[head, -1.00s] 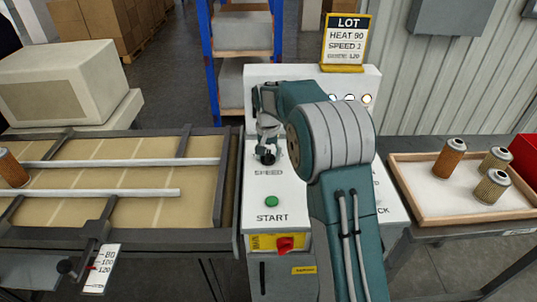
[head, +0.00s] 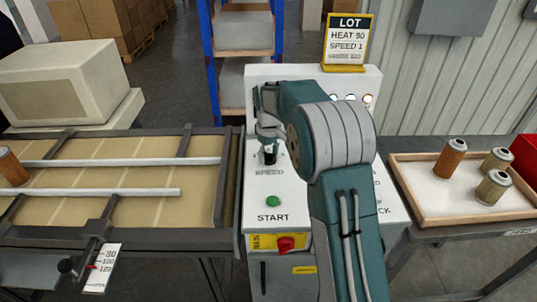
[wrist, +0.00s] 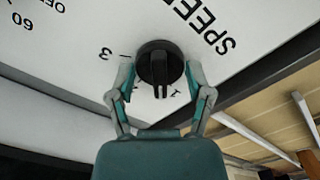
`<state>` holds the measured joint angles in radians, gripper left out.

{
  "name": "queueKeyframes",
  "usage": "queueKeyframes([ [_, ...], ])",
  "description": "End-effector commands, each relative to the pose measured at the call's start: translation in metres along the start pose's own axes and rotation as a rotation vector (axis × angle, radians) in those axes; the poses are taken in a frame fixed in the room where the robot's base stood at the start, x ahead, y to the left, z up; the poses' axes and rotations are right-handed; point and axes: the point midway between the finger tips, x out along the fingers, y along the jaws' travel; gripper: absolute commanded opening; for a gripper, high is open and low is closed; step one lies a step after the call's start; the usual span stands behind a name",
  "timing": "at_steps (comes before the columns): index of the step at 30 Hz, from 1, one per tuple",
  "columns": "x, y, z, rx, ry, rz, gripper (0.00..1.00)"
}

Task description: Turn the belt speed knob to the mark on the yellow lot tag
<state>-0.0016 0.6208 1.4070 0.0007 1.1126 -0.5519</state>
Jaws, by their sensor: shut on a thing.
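The black belt speed knob (wrist: 160,62) sits on the white console (wrist: 75,75) beside the SPEED label. My gripper (wrist: 161,88) is shut on the knob, one finger on each side, as the wrist view shows. The knob's ridge points toward the bottom of that picture, close to the 1 and just left of it; a 3 shows further left. In the head view the knob (head: 269,157) is partly covered by my gripper (head: 269,143). The yellow lot tag (head: 347,42) stands on the console's back and reads HEAT 90, SPEED 1; its last line is struck through.
A green START button (head: 273,201) and a red knob (head: 286,244) on a yellow plate are below the speed knob. The belt (head: 150,210) with its rails is at left. A wooden tray (head: 437,218) with three filter cartridges is at right.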

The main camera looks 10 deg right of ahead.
Motion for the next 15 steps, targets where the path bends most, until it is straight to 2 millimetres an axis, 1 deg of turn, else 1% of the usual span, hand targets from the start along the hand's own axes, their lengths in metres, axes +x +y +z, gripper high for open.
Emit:
queueKeyframes([
  [1, 0.0045, -0.0018, 0.0022, -0.038, -0.011, -0.008, 0.18],
  [6, 0.0046, -0.0015, 0.0024, -0.157, -0.011, -0.008, 0.18],
  [15, 0.0046, -0.0012, 0.0025, -0.282, -0.011, -0.009, 0.18],
])
